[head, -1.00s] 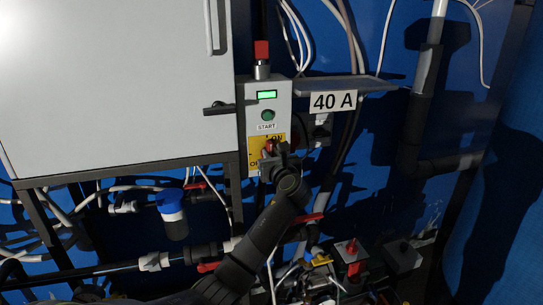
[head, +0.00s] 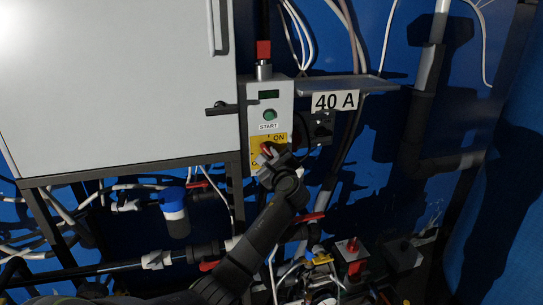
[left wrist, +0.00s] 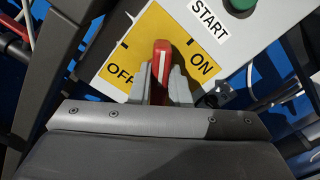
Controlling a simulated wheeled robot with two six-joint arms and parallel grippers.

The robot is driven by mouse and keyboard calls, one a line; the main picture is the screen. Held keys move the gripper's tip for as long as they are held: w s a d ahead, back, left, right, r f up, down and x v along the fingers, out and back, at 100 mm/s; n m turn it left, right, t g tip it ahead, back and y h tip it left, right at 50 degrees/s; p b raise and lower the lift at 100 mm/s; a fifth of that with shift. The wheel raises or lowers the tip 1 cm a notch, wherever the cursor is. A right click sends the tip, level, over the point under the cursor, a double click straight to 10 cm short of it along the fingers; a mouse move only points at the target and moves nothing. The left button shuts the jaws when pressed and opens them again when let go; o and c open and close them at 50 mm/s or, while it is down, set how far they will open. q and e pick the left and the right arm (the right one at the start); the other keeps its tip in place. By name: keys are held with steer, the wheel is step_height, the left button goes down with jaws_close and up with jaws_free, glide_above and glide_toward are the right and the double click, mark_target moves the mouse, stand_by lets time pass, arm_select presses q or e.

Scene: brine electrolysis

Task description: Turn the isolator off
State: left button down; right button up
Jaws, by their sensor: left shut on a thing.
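The isolator is a red handle with a white stripe (left wrist: 162,62) on a yellow plate (left wrist: 140,30) marked ON and OFF, on the front of a grey control box. In the left wrist view the handle points between the ON and OFF words. My left gripper (left wrist: 160,85) is shut on the handle, with one finger on each side of it. In the head view my left gripper (head: 272,158) covers the lower part of the plate, and the red handle (head: 265,149) shows at its tip. My right gripper is not in view.
A shelf with a 40 A label (head: 335,101) juts out right. Pipes and valves fill the area below.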

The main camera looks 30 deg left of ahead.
arm_select(q)
steer(key=n+b, duration=0.1)
steer(key=n, duration=0.2)
steer(key=f+n+b, duration=0.1)
steer(key=n, duration=0.3)
steer(key=n+b, duration=0.2)
steer(key=n, duration=0.1)
steer(key=shift+s+a+f, duration=0.15)
steer(key=shift+s+a, duration=0.05)
steer(key=shift+n, duration=0.4)
steer(key=c, duration=1.4)
jaws_free()
steer(key=shift+o, duration=0.2)
steer(key=b+v, duration=0.3)
steer(key=v, duration=1.4)
steer(key=shift+d, duration=0.25)
steer(key=shift+s, duration=0.15)
